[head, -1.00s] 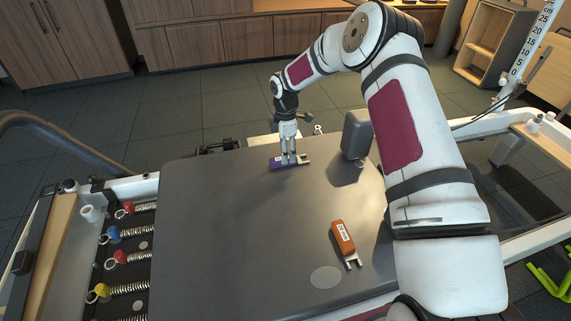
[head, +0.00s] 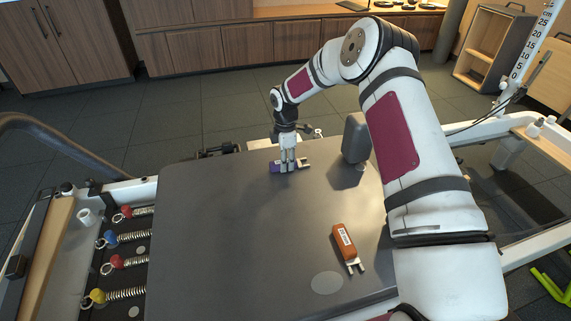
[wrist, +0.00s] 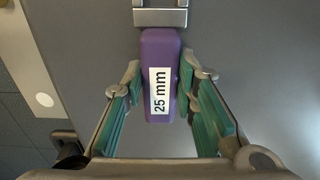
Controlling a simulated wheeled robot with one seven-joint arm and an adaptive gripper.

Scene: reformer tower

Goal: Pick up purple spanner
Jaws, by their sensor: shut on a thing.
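The purple spanner (head: 275,168) is at the far part of the grey padded carriage (head: 230,230). In the wrist view the purple spanner (wrist: 160,52) has a white label reading "25 mm" and a metal head at the top edge. My gripper (head: 288,168) points down over it. In the wrist view my gripper (wrist: 160,85) has its two green-padded fingers on either side of the purple handle, shut on it. Whether the spanner is clear of the pad cannot be told.
An orange spanner (head: 343,241) lies on the carriage at the near right. A grey upright shoulder block (head: 356,138) stands just right of my gripper. Springs with coloured ends (head: 125,237) line the left side. The middle of the carriage is clear.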

